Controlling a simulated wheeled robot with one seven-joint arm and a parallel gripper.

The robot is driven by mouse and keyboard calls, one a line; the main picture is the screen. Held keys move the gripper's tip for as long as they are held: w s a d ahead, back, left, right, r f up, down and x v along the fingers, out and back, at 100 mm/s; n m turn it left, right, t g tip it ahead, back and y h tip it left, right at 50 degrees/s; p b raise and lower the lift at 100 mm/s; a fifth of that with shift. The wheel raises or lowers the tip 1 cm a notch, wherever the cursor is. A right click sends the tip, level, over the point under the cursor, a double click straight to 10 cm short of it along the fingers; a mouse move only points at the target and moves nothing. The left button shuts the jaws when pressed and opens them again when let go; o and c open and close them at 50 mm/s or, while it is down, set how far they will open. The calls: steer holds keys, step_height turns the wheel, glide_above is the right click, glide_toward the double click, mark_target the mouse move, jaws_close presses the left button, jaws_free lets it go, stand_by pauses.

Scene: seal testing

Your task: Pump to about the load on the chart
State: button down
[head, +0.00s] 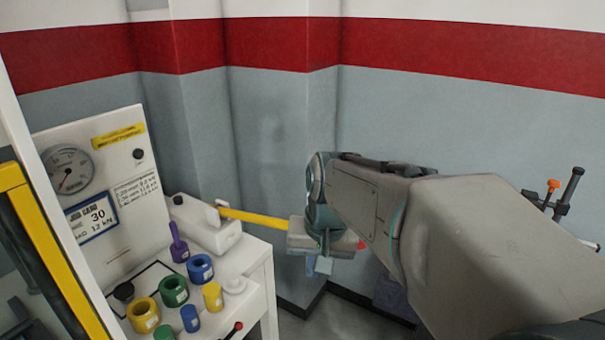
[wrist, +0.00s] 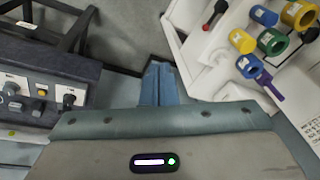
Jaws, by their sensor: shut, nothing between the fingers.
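The pump (head: 205,226) is a white body at the back of the white bench. Its yellow lever (head: 255,217) sticks out to the right, nearly level. The lever's outer end meets the outline of my gripper (head: 319,266); whether they touch, I cannot tell. My gripper is shut and empty, and its blue-grey fingers also show closed in the wrist view (wrist: 161,84). A round gauge (head: 68,170) is on the white panel; its reading is too small to tell. A blue-framed card (head: 91,216) below it shows 30 and a smaller kN line.
Several coloured rings and cylinders, such as a green ring (head: 174,291) and a yellow ring (head: 143,315), stand on the bench (head: 258,283). A yellow-and-black post (head: 45,250) stands at the left. A dark control box (wrist: 50,92) with knobs shows in the wrist view.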

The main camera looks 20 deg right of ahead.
steer(key=w+d+r+m+p, duration=0.4)
steer(key=w+d+r+m, duration=0.2)
steer(key=w+d+r, duration=0.35)
steer(key=shift+g+y, duration=0.3)
steer(key=shift+y, duration=0.1)
steer(key=f+b, duration=0.1)
steer(key=f, duration=0.1)
steer(key=w+f+b, duration=0.1)
steer(key=f+b, duration=0.1)
steer(key=f, duration=0.1)
steer(key=w+f+b, duration=0.1)
steer(key=f+b, duration=0.1)
steer(key=f, duration=0.1)
steer(key=shift+w+d+f, duration=0.1)
steer(key=shift+b, duration=0.3)
step_height(320, 180, down, 16)
steer(key=b, duration=1)
steer(key=shift+s+b, duration=0.2)
steer(key=shift+b, duration=0.2)
steer(key=shift+d+r, duration=0.15)
steer(key=shift+r, duration=0.05)
